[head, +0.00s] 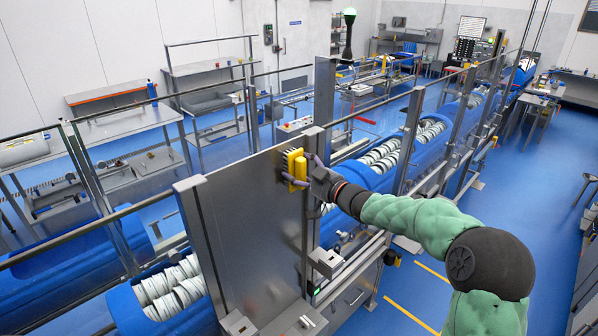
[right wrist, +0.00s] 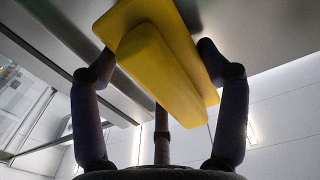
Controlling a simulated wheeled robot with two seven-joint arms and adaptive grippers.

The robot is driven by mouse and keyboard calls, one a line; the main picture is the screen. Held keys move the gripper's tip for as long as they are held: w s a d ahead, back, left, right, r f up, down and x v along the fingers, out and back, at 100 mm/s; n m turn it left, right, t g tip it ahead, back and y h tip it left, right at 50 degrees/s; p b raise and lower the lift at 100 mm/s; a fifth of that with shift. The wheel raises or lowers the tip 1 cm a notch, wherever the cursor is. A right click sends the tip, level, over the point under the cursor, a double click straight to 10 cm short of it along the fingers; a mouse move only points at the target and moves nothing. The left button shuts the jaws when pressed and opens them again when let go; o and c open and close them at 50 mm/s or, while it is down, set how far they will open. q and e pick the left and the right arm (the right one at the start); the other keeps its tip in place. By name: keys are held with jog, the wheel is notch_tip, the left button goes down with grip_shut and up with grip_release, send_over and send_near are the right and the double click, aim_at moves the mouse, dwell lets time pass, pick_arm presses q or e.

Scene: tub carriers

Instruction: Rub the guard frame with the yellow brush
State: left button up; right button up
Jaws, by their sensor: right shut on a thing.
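My right gripper (head: 308,172) is shut on the yellow brush (head: 297,165), beside the upper right part of a steel guard panel in the head view. The brush has a yellow block and handle, with bristles on its left side. In the right wrist view the brush (right wrist: 158,65) sits between the fingers of the right gripper (right wrist: 155,62). The guard frame (head: 250,215) is grey metal, with a broad panel, posts and rails. The brush overlaps the panel's edge area; I cannot tell whether the bristles touch it. My left gripper is not in view.
Blue conveyor tubs (head: 165,296) with white rolled items run below and behind the guard. Metal posts and rails (head: 400,140) line the conveyor at right. Workbenches (head: 125,120) stand at back left. Blue floor (head: 430,290) is open at right.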

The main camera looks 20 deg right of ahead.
jog(key=shift+v, duration=2.95)
jog(key=v, duration=0.3)
